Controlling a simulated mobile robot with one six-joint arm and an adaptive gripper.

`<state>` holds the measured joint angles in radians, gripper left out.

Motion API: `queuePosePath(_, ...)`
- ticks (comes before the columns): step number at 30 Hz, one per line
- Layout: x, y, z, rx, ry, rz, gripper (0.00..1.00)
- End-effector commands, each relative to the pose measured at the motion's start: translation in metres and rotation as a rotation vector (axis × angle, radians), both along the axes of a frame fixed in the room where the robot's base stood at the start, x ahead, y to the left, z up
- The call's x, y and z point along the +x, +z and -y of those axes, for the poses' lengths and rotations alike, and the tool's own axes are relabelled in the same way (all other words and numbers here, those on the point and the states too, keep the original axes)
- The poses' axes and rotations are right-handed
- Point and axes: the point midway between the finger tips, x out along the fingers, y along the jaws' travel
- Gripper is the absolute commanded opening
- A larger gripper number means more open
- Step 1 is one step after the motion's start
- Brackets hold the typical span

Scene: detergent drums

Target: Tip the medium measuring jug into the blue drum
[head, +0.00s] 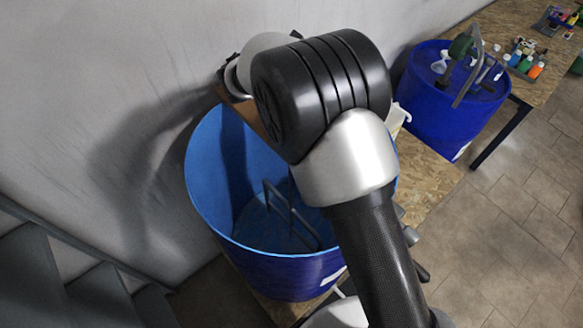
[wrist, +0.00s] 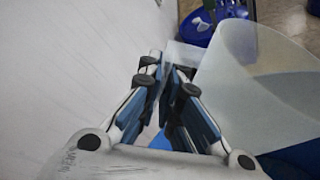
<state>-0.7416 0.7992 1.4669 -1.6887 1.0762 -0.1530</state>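The open blue drum (head: 290,262) stands in the middle of the head view, with its light blue inside showing and my arm across its right side. A bent metal bar (head: 290,215) shows inside it. A translucent whitish jug (wrist: 255,85) fills the right of the wrist view, close beside my gripper (wrist: 172,75). The fingers are close together and appear shut on the jug's handle (wrist: 184,55). Blue surfaces show below the jug.
A pale wall (head: 90,90) runs close along the left of the drum. A second blue drum (head: 440,105) with a green-and-metal fitting stands at the upper right. A chipboard table (head: 535,40) holds small bottles. Stairs (head: 80,285) lie at the lower left. Tiled floor is free at the right.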

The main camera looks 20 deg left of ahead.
Motion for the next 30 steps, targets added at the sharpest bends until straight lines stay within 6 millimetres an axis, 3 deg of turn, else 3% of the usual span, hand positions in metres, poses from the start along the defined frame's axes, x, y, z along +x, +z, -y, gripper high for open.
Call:
queuePosePath(15, 0.004, -0.005, -0.004, -0.085, -0.001, -0.050, 0.00)
queuePosePath(30, 0.005, 0.015, -0.005, -0.277, -0.001, -0.175, 0.00)
